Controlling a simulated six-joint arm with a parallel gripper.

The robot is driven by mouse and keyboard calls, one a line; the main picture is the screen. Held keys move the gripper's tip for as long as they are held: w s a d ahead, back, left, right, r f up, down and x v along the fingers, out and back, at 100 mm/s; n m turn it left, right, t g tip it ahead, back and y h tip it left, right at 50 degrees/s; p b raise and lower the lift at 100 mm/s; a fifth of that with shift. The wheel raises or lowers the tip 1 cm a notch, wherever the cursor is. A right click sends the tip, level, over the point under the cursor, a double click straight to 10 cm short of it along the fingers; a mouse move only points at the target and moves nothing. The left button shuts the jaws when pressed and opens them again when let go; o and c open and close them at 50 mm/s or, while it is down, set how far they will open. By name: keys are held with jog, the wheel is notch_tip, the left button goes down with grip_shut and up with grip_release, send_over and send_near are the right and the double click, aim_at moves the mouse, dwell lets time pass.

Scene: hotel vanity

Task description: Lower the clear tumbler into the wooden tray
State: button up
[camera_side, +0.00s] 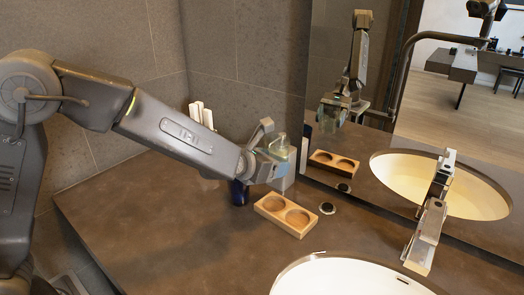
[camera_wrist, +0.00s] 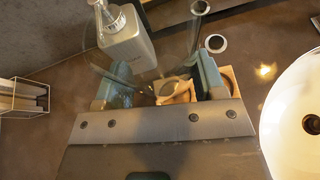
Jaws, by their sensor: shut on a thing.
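The clear tumbler (camera_wrist: 150,78) is between the fingers of my gripper (camera_wrist: 158,84) in the wrist view; its see-through wall makes its outline faint. In the side view my gripper (camera_side: 268,152) holds the tumbler above the counter, up and to the left of the wooden tray. The wooden tray (camera_side: 270,214) is a small light block with two round recesses, both empty, lying on the counter. In the wrist view the tray (camera_wrist: 226,70) shows partly behind the fingers and through the glass. The tumbler's base is hard to make out.
A grey pump dispenser (camera_wrist: 126,42) stands close beyond my gripper. The white sink (camera_side: 340,278) and metal faucet (camera_side: 430,225) are to the right, with the mirror behind. The front left counter is clear.

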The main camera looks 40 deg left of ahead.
aim_at(270, 210)
jog(key=shift+f, duration=5.6)
jog(key=o, duration=1.2)
jog(key=shift+f, duration=0.1)
jog(key=shift+c, duration=0.2)
jog(key=shift+s, duration=0.1)
jog(key=v, duration=1.3)
jog(key=shift+s+r, duration=0.2)
jog(key=shift+s, duration=0.1)
jog(key=shift+a, duration=0.1)
